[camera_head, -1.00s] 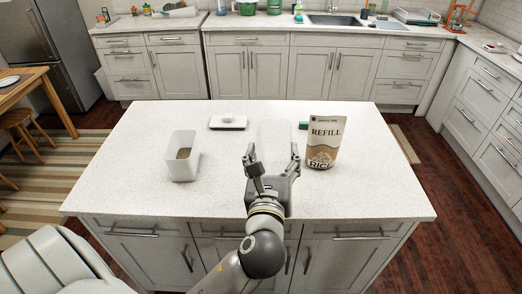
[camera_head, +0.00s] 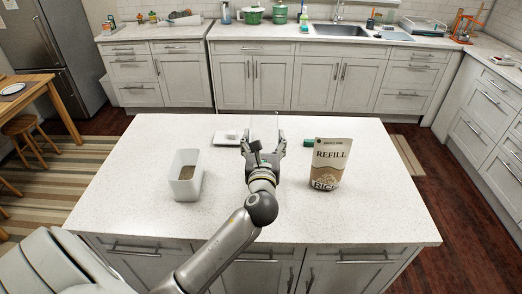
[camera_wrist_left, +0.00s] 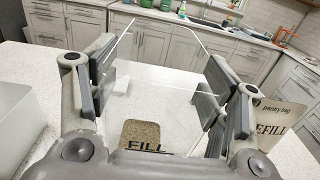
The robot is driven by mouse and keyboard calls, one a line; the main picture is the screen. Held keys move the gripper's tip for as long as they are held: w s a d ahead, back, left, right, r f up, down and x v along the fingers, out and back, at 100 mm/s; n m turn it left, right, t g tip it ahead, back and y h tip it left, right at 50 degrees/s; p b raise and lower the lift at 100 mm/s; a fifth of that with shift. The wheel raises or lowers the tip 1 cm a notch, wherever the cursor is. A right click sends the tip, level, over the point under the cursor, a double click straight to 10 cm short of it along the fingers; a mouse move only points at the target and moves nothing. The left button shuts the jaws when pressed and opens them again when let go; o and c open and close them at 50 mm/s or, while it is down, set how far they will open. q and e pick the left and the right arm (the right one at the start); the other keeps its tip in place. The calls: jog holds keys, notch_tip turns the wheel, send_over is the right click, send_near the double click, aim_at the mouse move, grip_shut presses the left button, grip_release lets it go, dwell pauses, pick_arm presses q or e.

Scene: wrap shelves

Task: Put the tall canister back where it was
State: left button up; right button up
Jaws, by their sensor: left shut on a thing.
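A tall clear canister (camera_head: 264,128) is between the fingers of my left gripper (camera_head: 263,146), over the island counter. It is see-through and faint in the head view. In the left wrist view the canister (camera_wrist_left: 160,58) shows as clear walls and edges, with my left fingers closed on its two sides. A brown speckled patch with the letters "FILL" shows low between the fingers; I cannot tell whether it is on or inside the canister. The canister's base is hidden behind the gripper in the head view, so I cannot tell whether it touches the counter.
On the island counter (camera_head: 300,222), a white open container (camera_head: 186,180) with brown contents stands left. A beige refill pouch (camera_head: 329,165) stands right. A small white flat item (camera_head: 226,138) and a green item (camera_head: 315,143) lie behind. The front middle is clear.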

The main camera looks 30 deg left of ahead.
pick_arm(q)
jog(key=f, duration=0.1)
jog(key=a+f, duration=0.1)
jog(key=f, duration=0.1)
jog(key=w+f, duration=0.1)
jog(key=f, duration=0.1)
jog(key=shift+a+f, duration=0.1)
jog(key=shift+a, duration=0.15)
pick_arm(e)
jog(key=shift+w+a+r, duration=0.15)
jog(key=shift+a+r, duration=0.05)
jog(key=shift+a, duration=0.35)
jog(key=shift+d+f, duration=0.1)
pick_arm(q)
jog(key=shift+f, duration=0.15)
jog(key=o, duration=1.8)
jog(key=shift+s, duration=0.1)
jog(key=shift+o, duration=0.2)
pick_arm(e)
jog(key=shift+d, duration=0.3)
